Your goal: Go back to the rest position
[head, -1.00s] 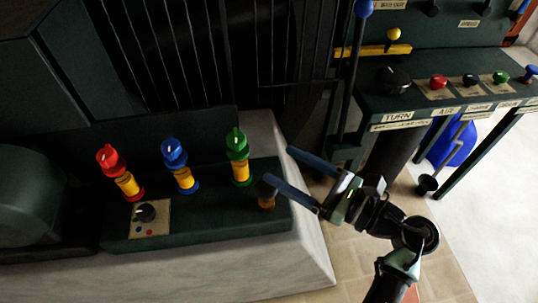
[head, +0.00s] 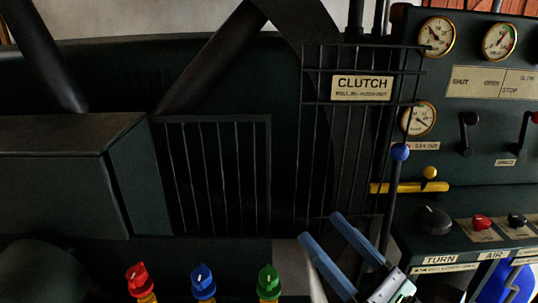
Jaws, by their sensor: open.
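My gripper (head: 320,228) shows at the bottom of the head view, right of centre. Its two blue fingers are apart with nothing between them. They point up and to the left, in front of the lower part of the barred guard marked CLUTCH (head: 362,88). The rest of my arm is cut off by the bottom edge.
Red (head: 138,279), blue (head: 203,281) and green (head: 268,281) knobs stand at the bottom, left of my gripper. A blue-topped lever (head: 399,152) and a yellow bar (head: 409,188) are close on its right. A panel with gauges (head: 437,36) and a black TURN knob (head: 433,220) is at the right.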

